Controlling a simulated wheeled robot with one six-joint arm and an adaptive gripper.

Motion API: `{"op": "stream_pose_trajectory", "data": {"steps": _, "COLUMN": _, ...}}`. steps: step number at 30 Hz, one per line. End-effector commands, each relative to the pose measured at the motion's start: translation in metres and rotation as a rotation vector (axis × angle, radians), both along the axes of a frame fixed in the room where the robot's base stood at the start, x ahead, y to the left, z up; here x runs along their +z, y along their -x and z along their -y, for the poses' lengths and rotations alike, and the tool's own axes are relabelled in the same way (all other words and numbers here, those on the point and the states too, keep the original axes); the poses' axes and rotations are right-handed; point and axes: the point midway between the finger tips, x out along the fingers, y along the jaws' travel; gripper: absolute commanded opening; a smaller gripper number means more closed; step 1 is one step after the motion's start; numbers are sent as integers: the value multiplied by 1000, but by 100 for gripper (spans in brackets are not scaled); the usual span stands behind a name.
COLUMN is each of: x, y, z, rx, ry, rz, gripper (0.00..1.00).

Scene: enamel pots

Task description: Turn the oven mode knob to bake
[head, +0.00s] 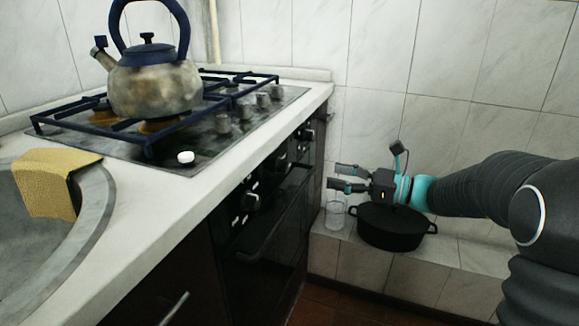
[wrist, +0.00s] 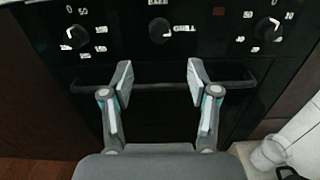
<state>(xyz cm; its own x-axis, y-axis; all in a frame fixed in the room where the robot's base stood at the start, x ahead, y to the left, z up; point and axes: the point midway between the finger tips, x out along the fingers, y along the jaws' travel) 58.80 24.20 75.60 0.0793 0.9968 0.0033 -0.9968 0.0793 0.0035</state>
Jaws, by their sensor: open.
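The oven mode knob (wrist: 160,30) is the middle one of three dark knobs on the black oven front, seen at the top of the wrist view. A white word that looks like BAKE stands above it, partly cut off, and GRILL to its right. I cannot tell where its pointer is set. In the head view the oven front (head: 262,215) is seen steeply from the side. My gripper (wrist: 159,83) is open and empty, its fingers apart below the mode knob in the wrist view. In the head view my gripper (head: 338,177) is right of the oven front, clear of it.
Numbered knobs flank the mode knob, left (wrist: 78,37) and right (wrist: 265,29). The oven handle (wrist: 160,86) runs across below them. A black pot (head: 392,227) and a glass (head: 335,214) stand on a tiled ledge under my gripper. A kettle (head: 155,85) sits on the hob.

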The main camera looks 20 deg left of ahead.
Motion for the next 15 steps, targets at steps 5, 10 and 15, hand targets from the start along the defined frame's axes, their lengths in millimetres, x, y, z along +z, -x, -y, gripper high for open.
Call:
{"op": "stream_pose_trajectory", "data": {"steps": 5, "x": 0, "y": -1, "z": -30, "rx": 4, "ry": 2, "rz": 2, "gripper": 60}}
{"op": "stream_pose_trajectory", "data": {"steps": 10, "x": 0, "y": -3, "z": -62, "rx": 4, "ry": 2, "rz": 2, "gripper": 60}}
{"op": "stream_pose_trajectory", "data": {"steps": 15, "x": 0, "y": -6, "z": -92, "rx": 4, "ry": 3, "rz": 3, "gripper": 60}}
